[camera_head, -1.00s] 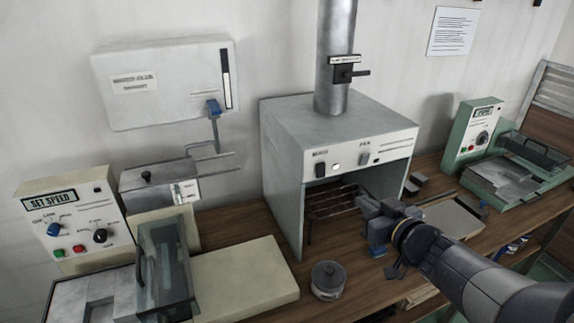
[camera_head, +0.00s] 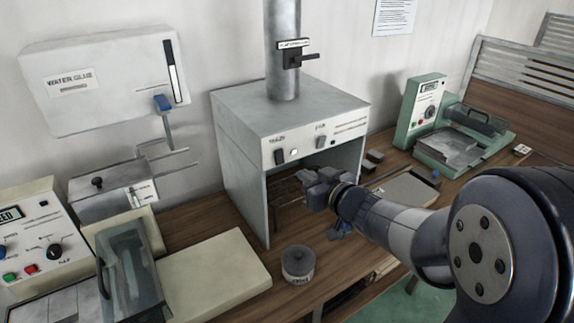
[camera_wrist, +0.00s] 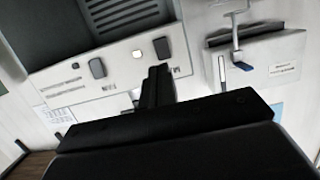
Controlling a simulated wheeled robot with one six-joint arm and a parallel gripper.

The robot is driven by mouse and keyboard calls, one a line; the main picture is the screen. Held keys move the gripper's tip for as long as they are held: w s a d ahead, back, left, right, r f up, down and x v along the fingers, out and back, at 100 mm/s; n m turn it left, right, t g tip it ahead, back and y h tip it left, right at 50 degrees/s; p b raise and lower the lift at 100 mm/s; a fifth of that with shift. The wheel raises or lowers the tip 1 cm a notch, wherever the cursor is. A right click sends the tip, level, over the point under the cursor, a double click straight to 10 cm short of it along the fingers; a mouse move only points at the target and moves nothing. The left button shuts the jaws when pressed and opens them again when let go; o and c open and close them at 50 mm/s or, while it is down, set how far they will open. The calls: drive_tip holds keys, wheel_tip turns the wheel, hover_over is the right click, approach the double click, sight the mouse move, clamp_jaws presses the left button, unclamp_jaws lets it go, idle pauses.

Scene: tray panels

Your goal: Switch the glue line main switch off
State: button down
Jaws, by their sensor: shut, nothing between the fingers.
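The grey hood (camera_head: 262,122) stands on the bench. Its pale front panel (camera_head: 350,134) carries a dark switch (camera_head: 280,156), a white round lamp (camera_head: 294,152) and a second switch (camera_head: 320,142); their labels are too blurred to read surely. I cannot tell which control is the glue line main switch. My gripper (camera_head: 312,187) is shut and empty, in front of the hood opening, below the panel. In the wrist view the panel appears upside down; the shut fingers (camera_wrist: 156,85) are near one dark switch (camera_wrist: 161,47), the lamp (camera_wrist: 137,53) beside it. Contact is not clear.
A control box with a black knob (camera_head: 54,251) is at far left, partly cut off. A white WATER GLUE box (camera_head: 100,83) hangs on the wall. A lidded pot (camera_head: 298,264) stands on the bench near the hood. A green machine (camera_head: 420,105) stands at right.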

sight(280, 160)
drive_tip(key=p+x, duration=0.1)
drive_tip(key=x, duration=0.8)
drive_tip(key=shift+f, duration=0.1)
drive_tip(key=shift+w+a+f+b, duration=0.15)
drive_tip(key=shift+f+b, duration=0.2)
drive_tip(key=shift+b, duration=0.65)
drive_tip(key=shift+t+b, duration=0.4)
drive_tip(key=shift+b, duration=0.7)
drive_tip(key=shift+w+r+y, duration=0.1)
drive_tip(key=shift+r+y, duration=0.2)
drive_tip(key=shift+r, duration=0.05)
